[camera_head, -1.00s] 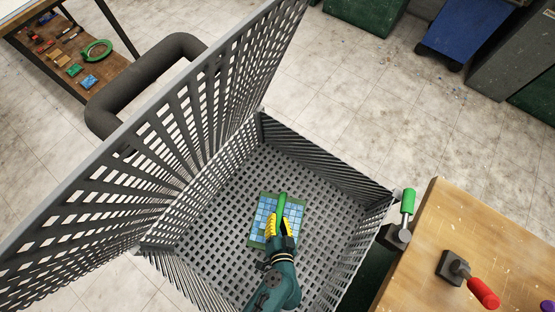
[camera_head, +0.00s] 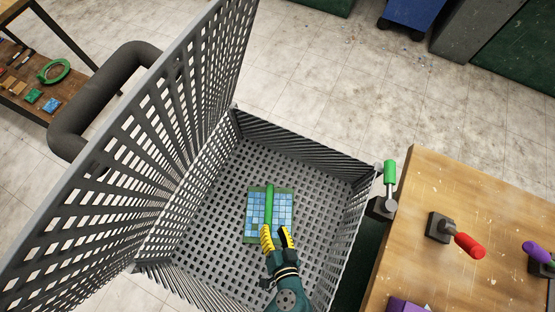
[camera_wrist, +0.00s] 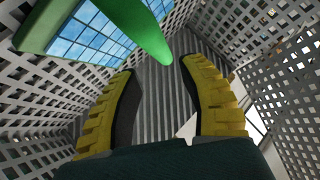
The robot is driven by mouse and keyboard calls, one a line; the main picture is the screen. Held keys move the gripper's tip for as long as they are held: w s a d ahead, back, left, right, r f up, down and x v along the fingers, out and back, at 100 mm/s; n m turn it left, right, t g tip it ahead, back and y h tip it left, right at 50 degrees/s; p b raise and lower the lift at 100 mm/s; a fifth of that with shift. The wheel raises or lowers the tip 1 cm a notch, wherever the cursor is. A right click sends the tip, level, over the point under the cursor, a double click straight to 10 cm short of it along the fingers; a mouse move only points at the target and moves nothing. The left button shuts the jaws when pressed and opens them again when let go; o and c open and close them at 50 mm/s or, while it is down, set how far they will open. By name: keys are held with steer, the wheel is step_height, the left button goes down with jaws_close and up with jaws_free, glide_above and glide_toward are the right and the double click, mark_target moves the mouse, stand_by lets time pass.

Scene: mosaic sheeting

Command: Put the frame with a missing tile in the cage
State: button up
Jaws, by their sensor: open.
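The frame (camera_head: 284,214) is a green-edged panel of blue tiles with a green bar handle (camera_head: 269,205) across it. It lies inside the grey lattice cage (camera_head: 310,150), whose tall side panel stands up at the left. My gripper (camera_head: 275,233) with yellow fingers is open and empty at the near end of the handle. In the wrist view the tile frame (camera_wrist: 75,35) and the handle's end (camera_wrist: 150,35) are beyond the open fingertips (camera_wrist: 160,75), apart from them. Whether a tile is missing cannot be told.
A wooden table (camera_head: 430,210) at the right holds a red-handled tool (camera_head: 455,235) and a purple-handled one (camera_head: 538,254). A green-handled lever (camera_head: 388,180) stands by the cage's right corner. A dark handle bar (camera_head: 75,120) juts out left of the cage.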

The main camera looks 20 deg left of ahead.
steer(key=v, duration=0.5)
steer(key=shift+w, duration=0.1)
steer(key=w+d+r+n+t+h, duration=0.15)
steer(key=w+d+r, duration=0.35)
steer(key=w+r, duration=0.6)
steer(key=w+d+r+n+t+h, duration=0.1)
steer(key=w+d+r+t+h, duration=0.3)
steer(key=w+r, duration=0.75)
steer(key=s+r+m+t+h+p, duration=0.1)
steer(key=r+p, duration=1.2)
steer(key=r, duration=1.7)
steer(key=s+r+m+t+h+p, duration=0.1)
steer(key=r+t+p, duration=0.5)
steer(key=r+p, duration=0.8)
step_height(320, 180, up, 18)
steer(key=shift+s+a+f+m, duration=0.2)
steer(key=shift+s+m, duration=0.35)
steer(key=shift+s, duration=0.6)
steer(key=shift+a+r+h, duration=0.1)
steer(key=shift+h, duration=0.15)
